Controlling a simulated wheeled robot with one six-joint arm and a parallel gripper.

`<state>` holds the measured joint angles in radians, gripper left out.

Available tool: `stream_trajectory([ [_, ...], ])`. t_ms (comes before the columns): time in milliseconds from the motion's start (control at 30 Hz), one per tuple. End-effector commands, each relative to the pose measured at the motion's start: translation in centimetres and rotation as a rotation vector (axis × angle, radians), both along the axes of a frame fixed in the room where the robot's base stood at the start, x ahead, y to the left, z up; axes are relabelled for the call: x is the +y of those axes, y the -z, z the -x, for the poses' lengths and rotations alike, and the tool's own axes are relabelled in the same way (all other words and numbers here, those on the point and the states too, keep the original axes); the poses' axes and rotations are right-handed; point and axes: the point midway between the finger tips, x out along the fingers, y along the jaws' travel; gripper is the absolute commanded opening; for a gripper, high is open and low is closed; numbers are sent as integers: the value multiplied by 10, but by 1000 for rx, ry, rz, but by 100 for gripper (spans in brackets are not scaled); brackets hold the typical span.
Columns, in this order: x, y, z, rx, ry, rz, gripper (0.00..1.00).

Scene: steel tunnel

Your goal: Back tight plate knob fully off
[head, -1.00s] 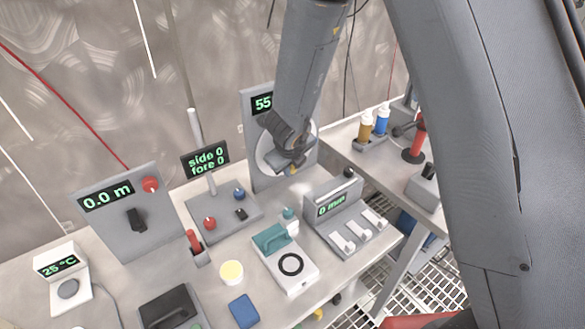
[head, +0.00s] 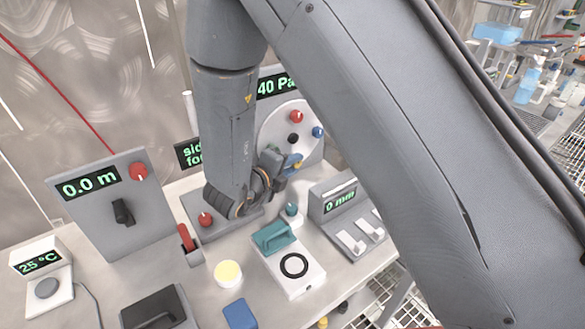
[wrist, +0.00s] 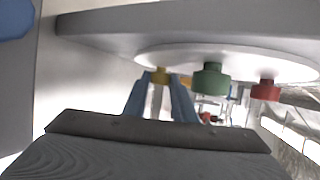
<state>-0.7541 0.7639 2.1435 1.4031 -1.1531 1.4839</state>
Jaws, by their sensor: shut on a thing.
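A round pale plate (head: 275,132) is on an upright grey panel in the head view. It bears a red knob (head: 296,117), a black knob (head: 293,138) and a blue knob (head: 318,132). My gripper (head: 290,163) is at the plate's lower part, with a yellow knob (head: 297,165) at its tips. In the wrist view my two bluish fingers stand either side of the yellow knob (wrist: 160,76), shut on it. A green knob (wrist: 210,78) and a red knob (wrist: 265,90) are to its right. My arm hides part of the panel.
A panel reading 0.0 m (head: 90,183) with a black lever stands left. A red-handled tool (head: 186,238) is close below my arm.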

Motion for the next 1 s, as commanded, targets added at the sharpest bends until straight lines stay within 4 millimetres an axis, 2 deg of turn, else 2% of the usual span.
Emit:
stream_trajectory([
  [700,0,3,1,-41,0,67,2],
  [733,0,3,1,-41,0,67,26],
  [833,0,3,1,-41,0,66,43],
  [1000,0,2,1,-43,1,66,43],
])
